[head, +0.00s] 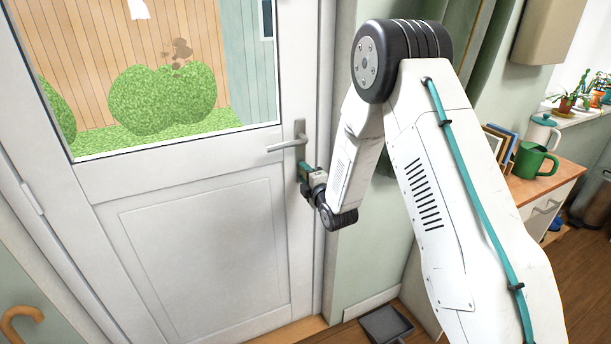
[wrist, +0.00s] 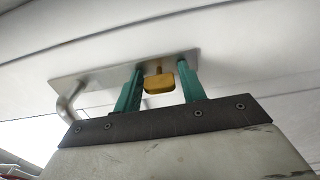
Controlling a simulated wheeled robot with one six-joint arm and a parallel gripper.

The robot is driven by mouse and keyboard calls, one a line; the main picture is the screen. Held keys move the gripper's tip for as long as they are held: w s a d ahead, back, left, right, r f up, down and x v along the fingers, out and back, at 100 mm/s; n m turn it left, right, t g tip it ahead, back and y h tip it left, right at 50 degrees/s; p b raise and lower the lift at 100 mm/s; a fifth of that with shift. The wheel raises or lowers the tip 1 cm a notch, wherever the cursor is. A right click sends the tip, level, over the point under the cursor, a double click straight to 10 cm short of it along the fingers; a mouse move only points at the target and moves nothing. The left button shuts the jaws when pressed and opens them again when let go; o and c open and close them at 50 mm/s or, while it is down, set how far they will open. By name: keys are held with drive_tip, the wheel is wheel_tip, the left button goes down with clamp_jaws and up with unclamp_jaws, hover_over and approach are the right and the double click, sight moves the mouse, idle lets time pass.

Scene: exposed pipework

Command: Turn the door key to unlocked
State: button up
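The white door (head: 205,240) is closed, with a window in its upper part. A metal plate with a lever handle (head: 288,143) sits at its right edge; the plate (wrist: 105,82) also shows in the wrist view. A yellow key (wrist: 158,81) sticks out of the plate in the wrist view, its flat bow facing the camera. My gripper (wrist: 157,85) is open, with one teal finger on each side of the key and a gap on both sides. In the head view my gripper (head: 304,172) is at the plate below the handle and hides the key.
A wooden-topped cabinet (head: 550,183) with a green watering can (head: 533,160) stands at the right. A grey dustpan (head: 386,325) lies on the floor by the wall. A brown hooked handle (head: 20,322) shows at lower left. The space before the door's lower panel is clear.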

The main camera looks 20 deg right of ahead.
drive_tip(key=shift+o, duration=0.5)
drive_tip(key=s+d, duration=0.1)
drive_tip(key=s, duration=0.6)
drive_tip(key=shift+s, duration=0.35)
